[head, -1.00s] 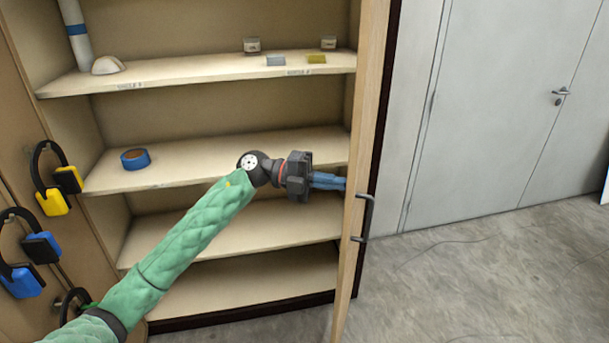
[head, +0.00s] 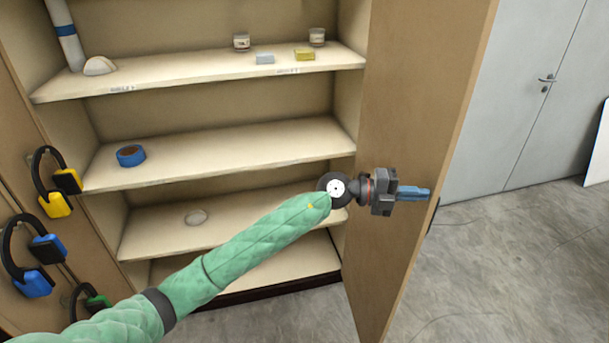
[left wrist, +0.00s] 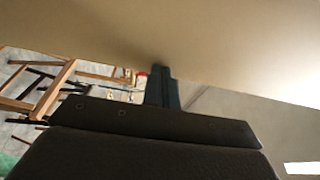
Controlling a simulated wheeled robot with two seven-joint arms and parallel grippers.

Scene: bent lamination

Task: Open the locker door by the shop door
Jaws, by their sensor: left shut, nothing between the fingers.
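The right locker door (head: 415,120) stands swung out from the wooden locker, its inner face showing in the head view. A dark bit of its handle (head: 434,214) shows past its outer edge. My left gripper (head: 428,193) is shut and empty, its blue fingers in front of the door's inner face near the outer edge. In the left wrist view the fingers (left wrist: 162,88) reach up to the pale door panel (left wrist: 200,40); whether they touch it I cannot tell. The grey shop door (head: 535,90) is shut, behind and right. My right gripper is in neither view.
The open left locker door carries several ear defenders (head: 58,195). The floor (head: 500,260) to the right is clear. Wooden trestles (left wrist: 45,95) show in the left wrist view.

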